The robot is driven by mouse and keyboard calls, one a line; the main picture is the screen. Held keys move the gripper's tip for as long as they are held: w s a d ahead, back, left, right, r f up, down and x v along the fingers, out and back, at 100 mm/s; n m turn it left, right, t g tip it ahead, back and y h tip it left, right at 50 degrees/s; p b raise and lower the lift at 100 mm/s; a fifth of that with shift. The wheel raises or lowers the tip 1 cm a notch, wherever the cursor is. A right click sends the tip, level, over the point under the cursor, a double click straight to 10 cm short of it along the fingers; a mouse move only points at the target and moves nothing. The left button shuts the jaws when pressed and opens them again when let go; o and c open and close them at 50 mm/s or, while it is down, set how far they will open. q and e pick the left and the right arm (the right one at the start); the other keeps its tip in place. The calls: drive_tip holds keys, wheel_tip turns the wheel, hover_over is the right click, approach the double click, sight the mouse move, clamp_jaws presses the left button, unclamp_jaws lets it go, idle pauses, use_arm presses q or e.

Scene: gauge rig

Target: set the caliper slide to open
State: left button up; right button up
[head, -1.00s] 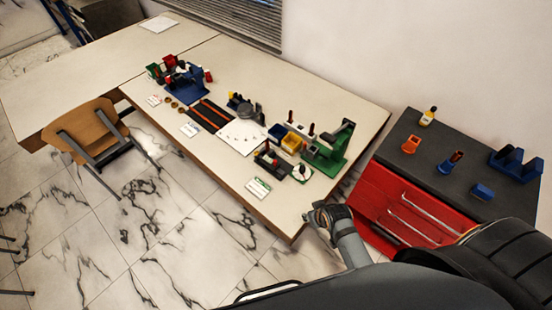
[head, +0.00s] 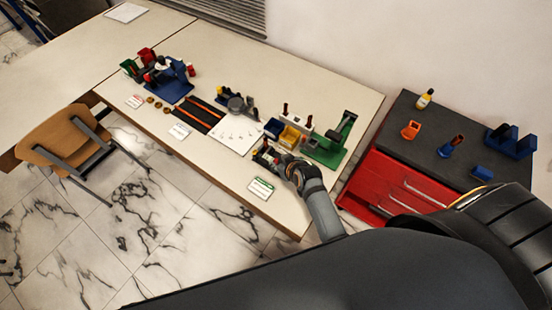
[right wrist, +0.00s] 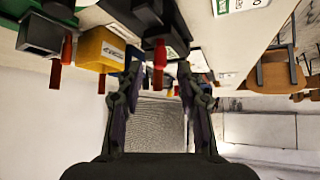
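A low black fixture with a red handle, which may be the caliper slide, stands on the table's front part in the head view (head: 263,153); my right gripper partly covers it. In the right wrist view the black fixture (right wrist: 160,22) shows at the top, with its red handle (right wrist: 160,55) pointing down the picture. My right gripper (head: 277,160) is at the fixture's right side. Its two fingers are apart in the right wrist view (right wrist: 158,75), with the red handle showing between them, beyond or level with the tips. I cannot tell whether they touch it. My left gripper is not in view.
Blue and yellow bins (head: 290,136) and a green stand (head: 330,146) are close behind my right gripper. A white card (head: 261,188) lies near the front edge. A white board (head: 238,131) lies left. A red cabinet (head: 385,185) stands right of the table.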

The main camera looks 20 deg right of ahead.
sight(277, 160)
drive_tip(key=x, duration=0.3)
drive_tip(key=shift+w+f, duration=0.25)
drive_tip(key=shift+c, duration=0.3)
clamp_jaws()
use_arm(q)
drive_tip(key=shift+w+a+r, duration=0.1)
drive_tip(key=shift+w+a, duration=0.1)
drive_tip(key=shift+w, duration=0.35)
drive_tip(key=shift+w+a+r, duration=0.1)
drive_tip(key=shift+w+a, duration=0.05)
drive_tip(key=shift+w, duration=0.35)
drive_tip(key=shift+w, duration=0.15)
